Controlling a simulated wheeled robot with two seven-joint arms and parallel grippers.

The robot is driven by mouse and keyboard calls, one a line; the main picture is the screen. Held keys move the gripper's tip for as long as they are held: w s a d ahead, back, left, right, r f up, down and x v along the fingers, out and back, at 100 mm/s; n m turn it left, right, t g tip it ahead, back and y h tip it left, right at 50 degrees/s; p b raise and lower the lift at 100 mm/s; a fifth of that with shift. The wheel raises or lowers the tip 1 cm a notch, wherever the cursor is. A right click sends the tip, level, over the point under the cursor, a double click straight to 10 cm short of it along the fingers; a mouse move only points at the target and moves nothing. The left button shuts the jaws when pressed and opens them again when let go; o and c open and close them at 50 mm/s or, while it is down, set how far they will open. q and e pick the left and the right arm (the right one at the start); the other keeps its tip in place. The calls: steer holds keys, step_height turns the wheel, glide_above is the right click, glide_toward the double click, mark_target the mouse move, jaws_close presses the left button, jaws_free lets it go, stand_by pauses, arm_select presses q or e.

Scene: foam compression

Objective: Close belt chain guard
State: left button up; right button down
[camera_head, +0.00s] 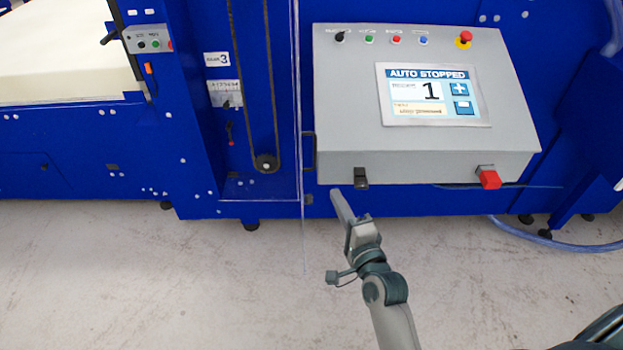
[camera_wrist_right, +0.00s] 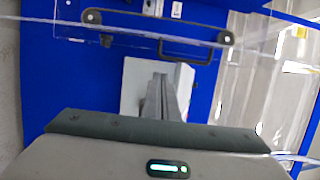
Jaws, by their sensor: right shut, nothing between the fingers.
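The belt chain guard (camera_head: 300,225) is a clear panel, seen nearly edge-on in the head view. It stands out from the blue machine at the right side of the chain recess. Its black handle (camera_head: 309,151) is beside the control box; a black handle also shows in the right wrist view (camera_wrist_right: 185,57). The belt chain (camera_head: 265,100) is a dark loop, uncovered in the head view; it lies across the top of the right wrist view (camera_wrist_right: 158,27). My right gripper (camera_head: 338,200) is shut and empty, below the control box and right of the guard. My left gripper is out of view.
The grey control box (camera_head: 450,160) juts out above my right gripper, with a screen reading "AUTO STOPPED" and a red knob (camera_head: 489,178). A pale foam block (camera_head: 60,60) lies at the left. A blue hose (camera_head: 550,240) lies at the right. The front floor is clear.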

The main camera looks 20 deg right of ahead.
steer(key=w+a+p, duration=0.4)
steer(key=w, duration=0.4)
steer(key=shift+w, duration=0.15)
steer(key=shift+a, duration=0.2)
